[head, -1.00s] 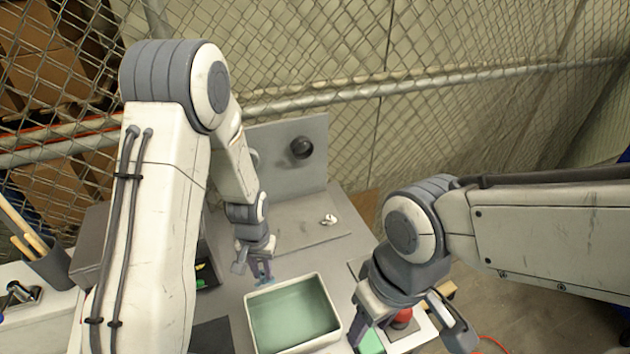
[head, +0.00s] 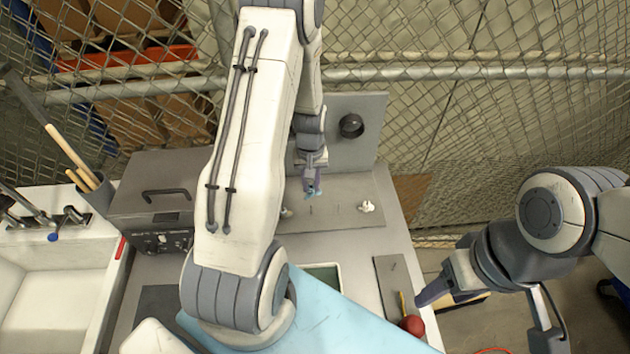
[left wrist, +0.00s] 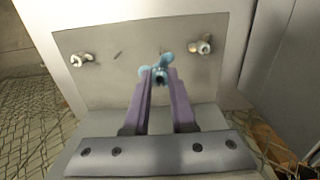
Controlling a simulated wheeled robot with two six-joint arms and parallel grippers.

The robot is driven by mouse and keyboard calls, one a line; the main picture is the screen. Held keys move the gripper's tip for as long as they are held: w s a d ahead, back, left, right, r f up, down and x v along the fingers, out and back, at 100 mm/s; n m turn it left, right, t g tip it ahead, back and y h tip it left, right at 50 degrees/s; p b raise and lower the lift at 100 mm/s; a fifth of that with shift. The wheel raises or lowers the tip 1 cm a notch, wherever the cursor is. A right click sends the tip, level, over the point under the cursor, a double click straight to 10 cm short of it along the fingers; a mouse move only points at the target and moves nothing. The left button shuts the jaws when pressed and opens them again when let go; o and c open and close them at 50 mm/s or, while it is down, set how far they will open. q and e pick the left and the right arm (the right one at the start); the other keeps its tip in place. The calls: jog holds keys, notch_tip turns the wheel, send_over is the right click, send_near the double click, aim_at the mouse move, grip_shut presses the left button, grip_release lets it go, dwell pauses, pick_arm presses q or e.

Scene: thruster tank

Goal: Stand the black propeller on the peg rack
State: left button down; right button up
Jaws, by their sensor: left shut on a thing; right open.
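My left gripper (head: 312,188) is shut on a blue propeller (left wrist: 158,70), which shows at its fingertips in the left wrist view. The gripper is over the grey peg rack plate (head: 340,215); I cannot tell whether the propeller touches it. A bare thin peg (left wrist: 118,55) stands left of the held propeller. A whitish propeller (left wrist: 203,46) is on the rack at right, and another pale one (left wrist: 82,60) at left. I see no black propeller. My right gripper (head: 490,308) is open and empty, off to the right of the bench.
A grey upright panel with a dark round knob (head: 351,125) rises behind the rack. A grey box with a handle (head: 150,200) stands left. A red ball-shaped thing (head: 412,325) is at the front right.

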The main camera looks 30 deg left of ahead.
aim_at(311, 195)
pick_arm(q)
jog(key=shift+f+b, duration=1.15)
jog(key=shift+f, duration=0.45)
jog(key=shift+f+b, duration=0.6)
jog(key=shift+f, duration=0.25)
jog(key=shift+s+f+b, duration=0.1)
jog(key=shift+f+b, duration=1.65)
jog(key=shift+f, duration=0.75)
dwell(1.4)
jog(key=c, duration=0.7)
grip_release()
jog(key=shift+d, duration=0.1)
jog(key=shift+o, duration=0.2)
jog(key=shift+r, duration=0.1)
jog(key=shift+r+p, duration=3.2)
jog(key=shift+r, duration=0.75)
